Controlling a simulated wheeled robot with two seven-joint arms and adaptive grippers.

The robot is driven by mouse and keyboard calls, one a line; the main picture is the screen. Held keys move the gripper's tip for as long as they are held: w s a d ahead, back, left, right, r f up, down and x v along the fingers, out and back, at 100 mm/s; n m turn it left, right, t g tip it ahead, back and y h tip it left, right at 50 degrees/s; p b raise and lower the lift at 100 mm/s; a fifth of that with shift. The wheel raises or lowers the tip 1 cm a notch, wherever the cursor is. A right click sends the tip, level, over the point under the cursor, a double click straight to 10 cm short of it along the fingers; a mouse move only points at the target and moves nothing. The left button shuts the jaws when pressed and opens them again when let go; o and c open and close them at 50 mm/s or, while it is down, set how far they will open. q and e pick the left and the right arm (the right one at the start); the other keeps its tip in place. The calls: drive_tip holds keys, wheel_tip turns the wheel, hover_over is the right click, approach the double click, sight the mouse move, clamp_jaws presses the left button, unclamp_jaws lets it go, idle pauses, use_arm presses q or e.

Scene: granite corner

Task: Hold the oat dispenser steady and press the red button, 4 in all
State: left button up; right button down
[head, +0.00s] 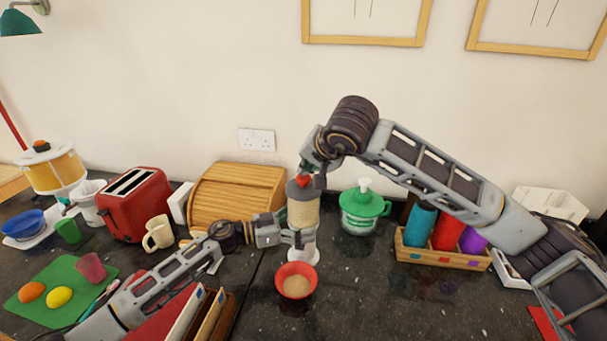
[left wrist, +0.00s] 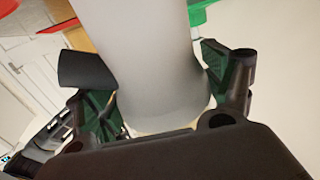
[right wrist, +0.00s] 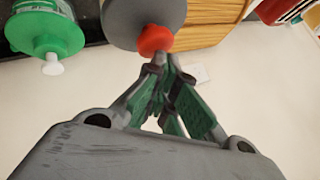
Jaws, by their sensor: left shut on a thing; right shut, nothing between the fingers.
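The oat dispenser (head: 303,213) stands upright on the dark counter, oats showing in its clear body under a grey lid. Its red button (head: 303,181) is on top and also shows in the right wrist view (right wrist: 155,40). My left gripper (head: 296,238) is shut around the dispenser's lower body; its pale column (left wrist: 152,60) fills the left wrist view between the fingers. My right gripper (head: 312,175) is shut and empty, its fingertips (right wrist: 160,65) at the red button, seemingly touching it. A red bowl (head: 296,281) with some oats in it sits in front of the dispenser.
A green-lidded jar (head: 364,209) stands right of the dispenser. A wooden bread box (head: 238,192) is behind left. A wooden crate of coloured bottles (head: 443,257) is at right. A cream mug (head: 158,234) and red toaster (head: 134,203) are left. Counter right of the bowl is clear.

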drive_tip(key=shift+f, duration=0.6)
idle(0.7)
drive_tip(key=shift+r, duration=1.6)
drive_tip(key=shift+r, duration=2.5)
drive_tip(key=shift+r, duration=0.1)
wheel_tip(320, 180, up, 4)
drive_tip(key=shift+f, duration=0.2)
idle(0.3)
drive_tip(key=shift+f, duration=0.1)
